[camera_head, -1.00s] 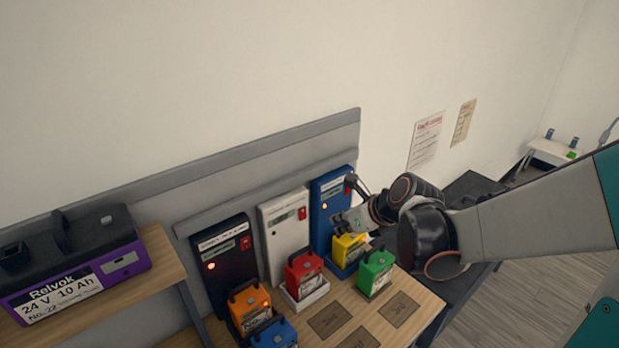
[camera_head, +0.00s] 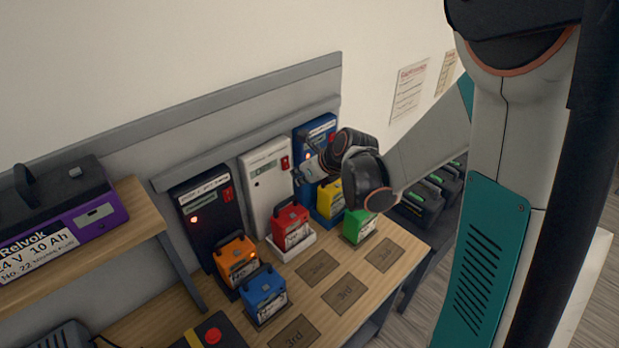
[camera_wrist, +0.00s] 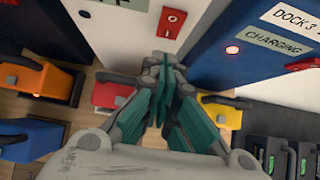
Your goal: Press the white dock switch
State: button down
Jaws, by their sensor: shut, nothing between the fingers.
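The white dock (camera_head: 262,195) stands upright against the grey back panel, between the black dock and the blue dock. Its red switch (camera_head: 285,163) is at the upper right of its front; in the wrist view the switch (camera_wrist: 172,20) lies just above my fingertips. My gripper (camera_head: 299,177) is shut and empty, in front of the white dock's right edge, below the switch. In the wrist view my gripper (camera_wrist: 166,62) shows its fingers together, apart from the switch in the picture. Whether the fingertips touch the dock front, I cannot tell.
The blue dock (camera_head: 316,130) is close on the right, the black dock (camera_head: 205,205) on the left. Red (camera_head: 291,222), yellow (camera_head: 328,200), green (camera_head: 358,226), orange (camera_head: 236,258) and blue (camera_head: 264,293) batteries stand below. A shelf with a purple battery (camera_head: 95,215) is at left.

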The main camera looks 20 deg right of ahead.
aim_at(286, 163)
jog(key=shift+w+a+f, duration=0.1)
jog(key=shift+w+a, duration=0.1)
jog(key=shift+w, duration=0.3)
jog(key=shift+w+a, duration=0.2)
jog(key=shift+w, duration=0.25)
jog(key=shift+w+a+f+t+b, duration=0.15)
jog(key=shift+w+t+b, duration=0.15)
jog(key=shift+b, duration=0.4)
jog(key=shift+r+p, duration=0.55)
jog(key=shift+r, duration=0.3)
jog(key=shift+s, duration=0.1)
